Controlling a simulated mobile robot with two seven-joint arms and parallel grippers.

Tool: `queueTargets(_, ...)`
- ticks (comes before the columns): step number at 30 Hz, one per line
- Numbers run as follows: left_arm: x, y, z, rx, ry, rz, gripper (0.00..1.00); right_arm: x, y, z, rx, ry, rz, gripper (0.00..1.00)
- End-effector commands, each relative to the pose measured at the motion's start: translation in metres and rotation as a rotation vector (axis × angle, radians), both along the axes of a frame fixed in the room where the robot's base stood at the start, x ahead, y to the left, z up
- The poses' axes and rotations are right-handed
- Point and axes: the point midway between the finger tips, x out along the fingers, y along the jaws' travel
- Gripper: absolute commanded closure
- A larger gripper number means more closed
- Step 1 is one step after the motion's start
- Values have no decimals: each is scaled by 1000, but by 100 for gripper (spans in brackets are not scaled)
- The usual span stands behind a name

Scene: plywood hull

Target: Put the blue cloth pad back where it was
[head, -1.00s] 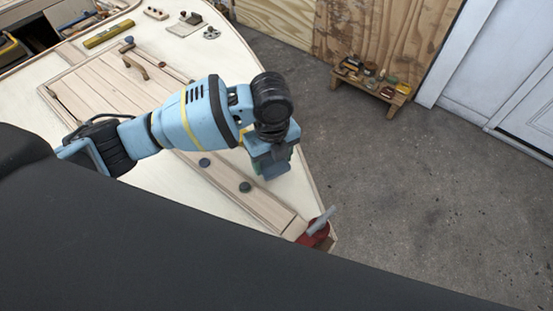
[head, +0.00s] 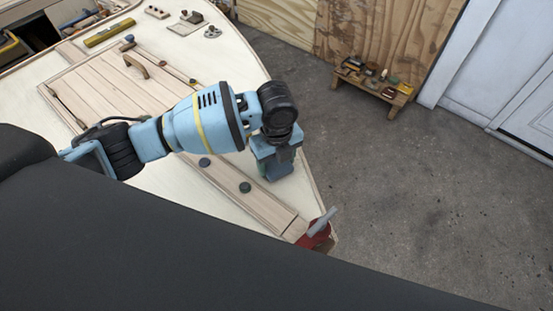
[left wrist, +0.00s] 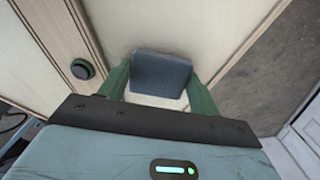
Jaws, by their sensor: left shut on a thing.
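The blue cloth pad (left wrist: 160,72) is a grey-blue block between the green fingers of my left gripper (left wrist: 160,88) in the left wrist view. The gripper is shut on it. In the head view my left gripper (head: 277,162) points down over the pale plywood deck (head: 225,220), near its right edge. The blue pad (head: 278,173) shows at the fingertips there. I cannot tell whether the pad touches the deck. My right gripper is not in view.
A red clamp-like thing (head: 317,234) is at the deck's pointed end. A yellow level (head: 109,33) and small fittings lie far back. Right of the deck edge is open floor (head: 390,200) with a low bench (head: 372,82).

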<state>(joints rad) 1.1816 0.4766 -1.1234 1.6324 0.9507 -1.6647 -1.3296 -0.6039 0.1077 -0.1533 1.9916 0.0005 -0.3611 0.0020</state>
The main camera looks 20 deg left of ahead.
Motion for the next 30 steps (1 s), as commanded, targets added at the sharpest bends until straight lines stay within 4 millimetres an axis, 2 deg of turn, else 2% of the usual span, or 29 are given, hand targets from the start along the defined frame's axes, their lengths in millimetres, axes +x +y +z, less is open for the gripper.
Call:
queueTargets(4, 0, 0, -4, -1, 1, 0, 59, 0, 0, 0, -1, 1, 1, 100)
queueTargets(5, 0, 0, -3, -1, -1, 0, 34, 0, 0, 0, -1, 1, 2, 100)
queueTargets(9, 0, 0, -3, 0, 0, 0, 16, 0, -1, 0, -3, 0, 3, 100)
queueTargets(20, 0, 0, 1, -1, -1, 0, 16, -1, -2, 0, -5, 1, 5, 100)
queueTargets(23, 1, 0, 13, -2, -2, 0, 16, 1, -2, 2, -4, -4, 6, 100)
queueTargets(30, 1, -1, 60, -2, -6, -1, 16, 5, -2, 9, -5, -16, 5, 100)
